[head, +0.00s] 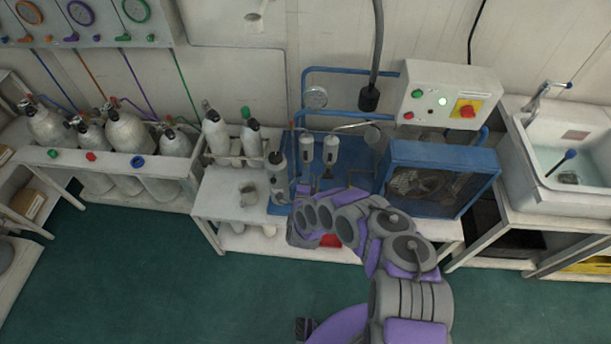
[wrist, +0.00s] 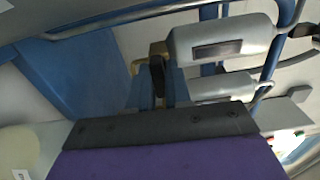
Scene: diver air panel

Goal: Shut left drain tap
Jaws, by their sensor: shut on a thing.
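Two grey filter canisters stand on the blue compressor frame in the head view, the left one (head: 307,148) and the right one (head: 330,150). In the wrist view a canister (wrist: 225,42) lies across the top, with a second one (wrist: 222,87) below it. A brass-coloured drain tap with a dark lever (wrist: 157,75) sits at the near canister's end. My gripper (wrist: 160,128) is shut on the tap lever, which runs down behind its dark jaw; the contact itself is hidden. In the head view my gripper (head: 300,225) is at the bench front, and my arm hides the tap.
A taller grey cylinder (head: 277,175) and a metal cup (head: 248,195) stand left of the canisters. Green floor (head: 150,270) is clear in front.

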